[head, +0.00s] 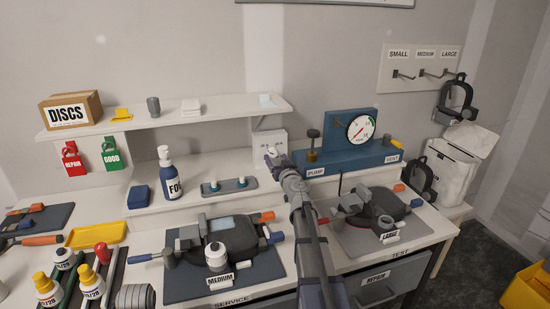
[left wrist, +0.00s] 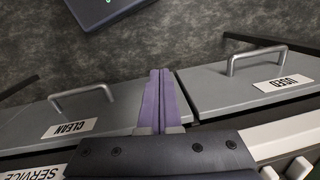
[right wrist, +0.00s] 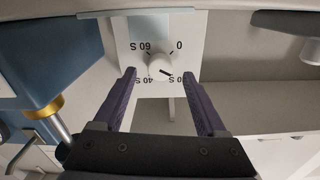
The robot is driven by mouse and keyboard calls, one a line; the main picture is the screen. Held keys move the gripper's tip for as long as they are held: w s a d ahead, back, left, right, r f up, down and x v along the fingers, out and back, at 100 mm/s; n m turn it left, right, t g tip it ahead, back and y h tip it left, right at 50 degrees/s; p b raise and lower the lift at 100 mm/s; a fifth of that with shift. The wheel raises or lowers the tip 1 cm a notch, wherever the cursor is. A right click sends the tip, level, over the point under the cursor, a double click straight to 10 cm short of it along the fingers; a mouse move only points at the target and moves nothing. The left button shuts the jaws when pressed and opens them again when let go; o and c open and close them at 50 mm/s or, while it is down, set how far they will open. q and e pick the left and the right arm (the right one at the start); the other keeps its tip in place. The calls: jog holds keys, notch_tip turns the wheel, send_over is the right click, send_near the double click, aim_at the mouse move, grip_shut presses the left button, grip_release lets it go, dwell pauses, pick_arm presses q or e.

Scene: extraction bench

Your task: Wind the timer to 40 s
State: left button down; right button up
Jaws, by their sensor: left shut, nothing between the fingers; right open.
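The timer is a white box (head: 270,142) on the wall behind the bench, left of the blue pump unit. In the right wrist view its white dial panel (right wrist: 133,40) shows upside down, with marks 0, 20 S, 40 S and 60 S. Its round white knob (right wrist: 158,65) has a dark pointer line towards the 20 S mark. My right gripper (head: 273,158) is open in front of the timer. In the right wrist view its fingers (right wrist: 158,74) stand on either side of the knob, with gaps visible. My left gripper (left wrist: 160,72) is shut and empty, near the drawer fronts.
The blue pump unit (head: 345,158) with a gauge (head: 361,128) stands close right of my right gripper. A shelf (head: 200,117) runs to the left. Below my right arm lie two dark masks, MEDIUM (head: 255,250) and LARGE (head: 395,207). CLEAN (left wrist: 90,120) and USED (left wrist: 235,90) drawers are near my left gripper.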

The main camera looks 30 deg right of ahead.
aim_at(273, 153)
jog(key=v, duration=0.5)
jog(key=shift+s, duration=0.1)
jog(key=shift+m, duration=0.7)
jog(key=shift+x, duration=4)
jog(key=shift+a, duration=0.1)
grip_shut()
